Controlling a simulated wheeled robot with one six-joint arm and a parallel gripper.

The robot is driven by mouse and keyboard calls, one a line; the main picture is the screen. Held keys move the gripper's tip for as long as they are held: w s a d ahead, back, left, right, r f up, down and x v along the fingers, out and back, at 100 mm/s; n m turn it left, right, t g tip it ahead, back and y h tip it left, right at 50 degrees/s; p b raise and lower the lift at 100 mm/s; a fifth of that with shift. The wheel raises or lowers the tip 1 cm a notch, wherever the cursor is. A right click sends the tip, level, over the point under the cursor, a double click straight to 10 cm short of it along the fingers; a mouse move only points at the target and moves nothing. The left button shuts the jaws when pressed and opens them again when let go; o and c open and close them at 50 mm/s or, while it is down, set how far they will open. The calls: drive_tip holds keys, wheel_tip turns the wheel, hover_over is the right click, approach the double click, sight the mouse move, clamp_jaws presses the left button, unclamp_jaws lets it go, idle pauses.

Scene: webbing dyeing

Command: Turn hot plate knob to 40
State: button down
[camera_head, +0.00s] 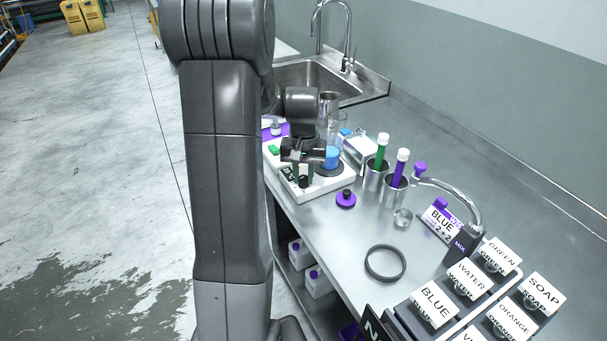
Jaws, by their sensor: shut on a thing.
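The white hot plate (322,187) sits near the front edge of the steel counter. Its small black knob (303,182) is on the near side, partly hidden by my gripper (303,178). My gripper points down from above, and its fingers are shut on the knob. A small dark display with white marks shows beside the knob, too small to read, so I cannot tell the setting. A beaker with blue liquid (332,157) stands on the dark heating disc at the back of the hot plate.
Metal cups hold a green tube (382,146) and a purple tube (401,163) to the right. A purple-based stopper (346,199) and a black ring (385,263) lie on the counter. Labelled containers (434,303) fill the near right. A sink (318,72) is behind.

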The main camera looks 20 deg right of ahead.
sight(303, 177)
drive_tip(key=shift+m, duration=0.9)
drive_tip(key=c, duration=1.2)
unclamp_jaws()
wheel_tip(303, 177, up, 14)
drive_tip(key=shift+f, duration=0.15)
wheel_tip(303, 177, down, 14)
drive_tip(key=shift+r, duration=0.15)
